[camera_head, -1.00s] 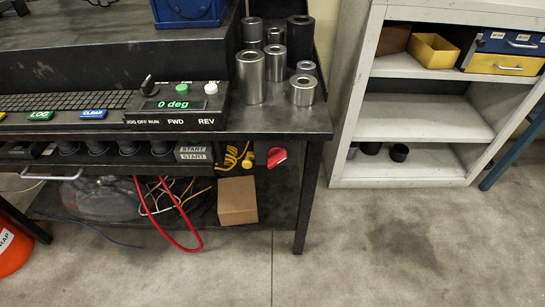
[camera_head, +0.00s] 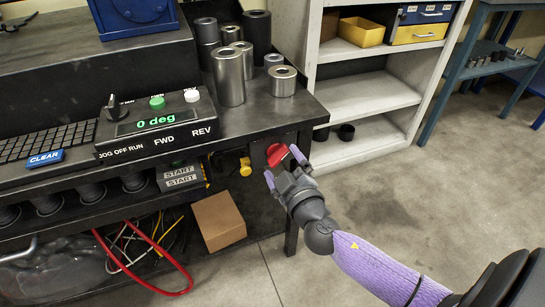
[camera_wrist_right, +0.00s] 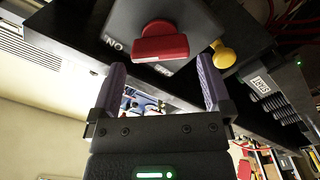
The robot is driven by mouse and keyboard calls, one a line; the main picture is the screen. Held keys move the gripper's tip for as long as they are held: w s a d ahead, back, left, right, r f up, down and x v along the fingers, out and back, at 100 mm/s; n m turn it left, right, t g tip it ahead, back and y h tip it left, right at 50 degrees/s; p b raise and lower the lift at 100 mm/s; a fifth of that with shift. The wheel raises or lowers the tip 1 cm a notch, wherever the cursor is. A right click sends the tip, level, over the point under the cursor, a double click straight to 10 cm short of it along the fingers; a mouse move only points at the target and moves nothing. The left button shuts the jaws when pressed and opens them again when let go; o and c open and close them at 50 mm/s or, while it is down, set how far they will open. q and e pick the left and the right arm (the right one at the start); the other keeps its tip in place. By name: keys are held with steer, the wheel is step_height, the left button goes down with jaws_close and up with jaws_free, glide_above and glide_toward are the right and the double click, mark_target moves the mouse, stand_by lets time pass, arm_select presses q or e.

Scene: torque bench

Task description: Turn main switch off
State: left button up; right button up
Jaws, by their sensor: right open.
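The main switch is a red rotary handle (camera_head: 276,154) on a dark box under the right end of the bench top. In the right wrist view the red handle (camera_wrist_right: 160,45) shows ahead of the fingers, with its grip bar lying nearly level across the picture. Letters reading "NO" stand on the plate to its left. My right gripper (camera_head: 283,166) is just in front of the handle in the head view. In the wrist view its two purple fingers (camera_wrist_right: 159,88) are spread apart with nothing between them, and the handle lies beyond the tips. My left gripper is not in view.
A yellow knob (camera_head: 245,167) sits beside the switch box and also shows in the wrist view (camera_wrist_right: 223,55). The bench edge (camera_head: 300,122) is just above my gripper. Metal cylinders (camera_head: 229,77) stand on top. A cardboard box (camera_head: 218,220) is below. The floor at right is clear.

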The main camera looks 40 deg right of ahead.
mark_target(279, 159)
steer(key=shift+x, duration=1.25)
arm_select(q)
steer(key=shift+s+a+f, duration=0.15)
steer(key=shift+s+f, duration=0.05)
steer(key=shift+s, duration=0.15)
arm_select(e)
steer(key=shift+w+d, duration=0.1)
steer(key=shift+w, duration=0.25)
steer(key=c, duration=1)
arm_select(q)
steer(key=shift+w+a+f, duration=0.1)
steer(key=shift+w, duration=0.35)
arm_select(e)
steer(key=shift+c, duration=0.2)
